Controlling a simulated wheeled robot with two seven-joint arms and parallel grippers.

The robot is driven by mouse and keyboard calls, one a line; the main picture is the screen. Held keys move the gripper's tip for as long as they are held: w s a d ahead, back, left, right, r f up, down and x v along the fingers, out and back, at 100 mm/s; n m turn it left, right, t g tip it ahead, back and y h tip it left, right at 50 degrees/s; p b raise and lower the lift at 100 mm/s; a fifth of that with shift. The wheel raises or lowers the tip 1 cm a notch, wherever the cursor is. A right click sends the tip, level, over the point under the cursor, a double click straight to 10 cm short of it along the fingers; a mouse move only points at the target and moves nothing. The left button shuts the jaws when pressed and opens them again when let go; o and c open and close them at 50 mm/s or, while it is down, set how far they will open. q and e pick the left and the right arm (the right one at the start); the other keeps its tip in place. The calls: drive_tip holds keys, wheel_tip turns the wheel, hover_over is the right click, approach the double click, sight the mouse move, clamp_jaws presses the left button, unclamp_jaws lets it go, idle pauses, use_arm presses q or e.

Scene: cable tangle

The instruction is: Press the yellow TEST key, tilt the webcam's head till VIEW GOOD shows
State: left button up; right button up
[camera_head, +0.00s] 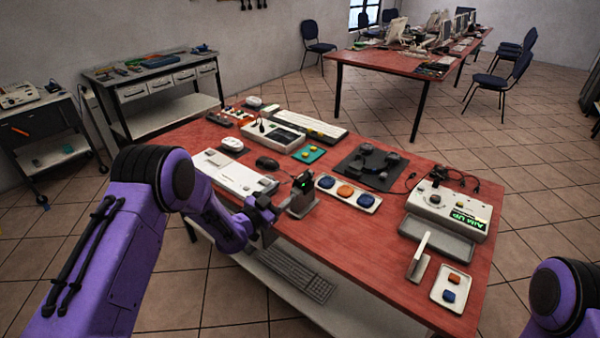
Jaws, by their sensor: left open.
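The webcam, with a dark head (303,183) showing a green light and a grey base (301,207), stands near the front edge of the red table. My left gripper (272,213) is open just left of the webcam; whether it touches it I cannot tell. A pale box (425,199) at the table's right carries a small green-lit display (466,219). Its lettering seems to read AIM UP. The yellow TEST key is too small to make out for certain. My right gripper is out of view; only a purple part of that arm shows.
Loose black cables lie behind the box. The table's front right is partly clear.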

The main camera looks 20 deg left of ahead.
sight(297, 182)
use_arm(q)
drive_tip(key=p+x, duration=0.1)
drive_tip(key=x, duration=0.8)
drive_tip(key=shift+w+d+f, duration=0.1)
drive_tip(key=shift+w+f, duration=0.05)
drive_tip(key=c, duration=1)
drive_tip(key=shift+f+n+b, duration=0.2)
drive_tip(key=shift+n+b, duration=0.2)
drive_tip(key=shift+b, duration=0.2)
drive_tip(key=shift+r, duration=0.15)
drive_tip(key=o, duration=1)
